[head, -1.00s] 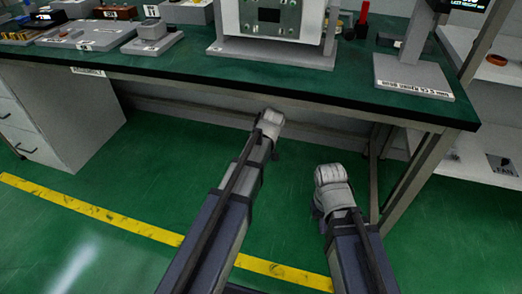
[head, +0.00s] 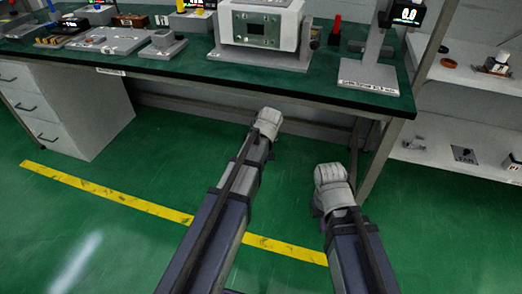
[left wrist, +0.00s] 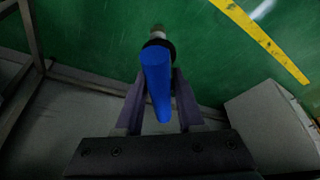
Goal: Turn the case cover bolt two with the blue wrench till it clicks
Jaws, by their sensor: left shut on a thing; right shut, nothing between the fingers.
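The blue wrench (left wrist: 156,80) is held between the fingers of my left gripper (left wrist: 159,88) in the left wrist view. Its blue handle points along the fingers, with a dark collar and pale metal end beyond, over the green floor. In the head view my left gripper is mostly hidden behind its wrist, below the bench front. My right gripper (head: 330,176) is shut and empty, low over the floor in front of the bench. The pale generator case (head: 231,27) stands on the bench with a grey-green cover plate (head: 262,30) on its front. Its bolts are too small to tell apart.
The green-topped bench (head: 215,72) spans the back, with trays and small parts (head: 110,41) at left. A stand with a display (head: 370,72) is near its right end. Drawers (head: 55,110) are under the left side, shelves (head: 470,115) at right. Floor in front is clear.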

